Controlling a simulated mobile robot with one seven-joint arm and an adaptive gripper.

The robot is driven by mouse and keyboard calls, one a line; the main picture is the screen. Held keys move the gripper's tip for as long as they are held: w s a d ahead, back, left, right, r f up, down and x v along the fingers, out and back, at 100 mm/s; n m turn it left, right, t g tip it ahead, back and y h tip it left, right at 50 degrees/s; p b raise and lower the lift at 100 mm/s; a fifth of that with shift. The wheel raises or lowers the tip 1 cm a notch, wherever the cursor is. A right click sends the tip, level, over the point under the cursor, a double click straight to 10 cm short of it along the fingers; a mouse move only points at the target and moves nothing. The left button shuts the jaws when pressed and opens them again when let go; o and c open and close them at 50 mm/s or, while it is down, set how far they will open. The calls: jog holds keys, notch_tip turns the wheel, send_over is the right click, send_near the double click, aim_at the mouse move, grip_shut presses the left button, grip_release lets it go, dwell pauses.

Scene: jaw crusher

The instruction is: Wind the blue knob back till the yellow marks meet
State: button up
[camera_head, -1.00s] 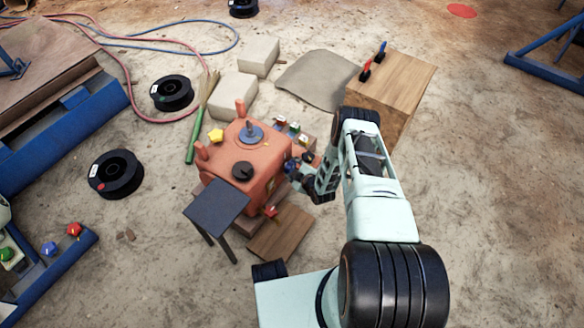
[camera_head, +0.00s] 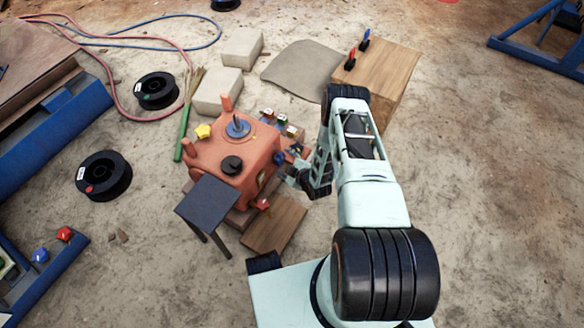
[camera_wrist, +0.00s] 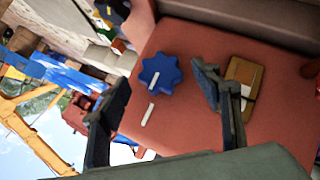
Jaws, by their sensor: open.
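The blue knob (camera_wrist: 162,74) is a lobed knob on the red side face of the crusher (camera_wrist: 180,120) in the wrist view. It bears a pale mark near its lower left edge. A second pale mark (camera_wrist: 149,115) is on the red face just below the knob, with a small gap between the two; I cannot tell if they line up exactly. My gripper (camera_wrist: 160,80) is open, with one finger on each side of the knob and no clear contact. In the head view, my gripper (camera_head: 296,170) is at the crusher's right side, and the knob is mostly hidden.
A brass-coloured plate (camera_wrist: 243,80) sits right of the knob. In the head view, a dark small table (camera_head: 208,203) and wooden board (camera_head: 274,224) stand in front of the crusher. A wooden box (camera_head: 388,75) with red and blue levers stands behind my arm.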

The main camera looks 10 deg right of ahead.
jog(key=v, duration=0.8)
jog(key=shift+s, duration=0.1)
